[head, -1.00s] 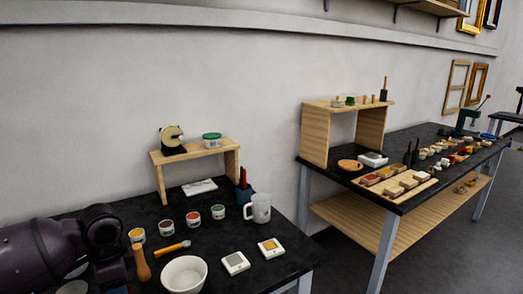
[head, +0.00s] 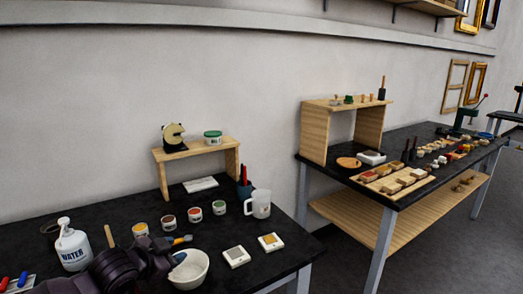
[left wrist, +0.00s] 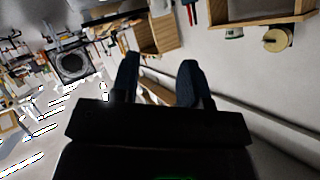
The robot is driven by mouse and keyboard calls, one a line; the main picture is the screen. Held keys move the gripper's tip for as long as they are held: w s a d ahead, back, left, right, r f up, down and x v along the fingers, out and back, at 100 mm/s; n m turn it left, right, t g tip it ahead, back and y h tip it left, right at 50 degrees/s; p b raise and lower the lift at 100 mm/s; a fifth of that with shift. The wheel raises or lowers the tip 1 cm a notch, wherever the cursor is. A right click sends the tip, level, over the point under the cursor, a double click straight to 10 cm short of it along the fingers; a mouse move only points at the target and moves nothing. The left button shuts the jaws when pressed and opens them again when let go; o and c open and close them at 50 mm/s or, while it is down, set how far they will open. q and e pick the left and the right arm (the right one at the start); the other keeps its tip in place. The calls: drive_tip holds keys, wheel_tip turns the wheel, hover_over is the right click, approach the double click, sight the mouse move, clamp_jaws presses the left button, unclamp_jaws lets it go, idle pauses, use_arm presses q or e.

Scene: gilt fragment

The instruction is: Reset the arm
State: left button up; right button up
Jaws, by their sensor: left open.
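My left arm comes in low at the bottom left of the head view, over the near bench. The gripper end of my left arm lies close to the white bowl (head: 190,272) and partly overlaps it in the picture. In the left wrist view, the two dark fingers of my left gripper (left wrist: 158,78) stand apart with nothing between them. That view is tilted and shows the room beyond the fingers. I cannot tell the height of the gripper above the bench. My right gripper is not in view.
The near bench (head: 270,265) holds a water bottle (head: 72,248), several small paint pots, a brush (head: 181,240), a white mug (head: 258,204) and two square dishes. A small wooden shelf (head: 198,152) stands at its back. A second bench with trays stands to the right.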

use_arm(q)
drive_tip(key=s+a+f+n+y, duration=0.2)
drive_tip(key=s+a+f+n, duration=0.1)
drive_tip(key=s+f, duration=0.8)
drive_tip(key=s+a+f+n+y, duration=0.3)
drive_tip(key=s+f+n, duration=0.3)
drive_tip(key=s+f, duration=0.6)
drive_tip(key=s, duration=0.6)
drive_tip(key=shift+d+f, duration=0.1)
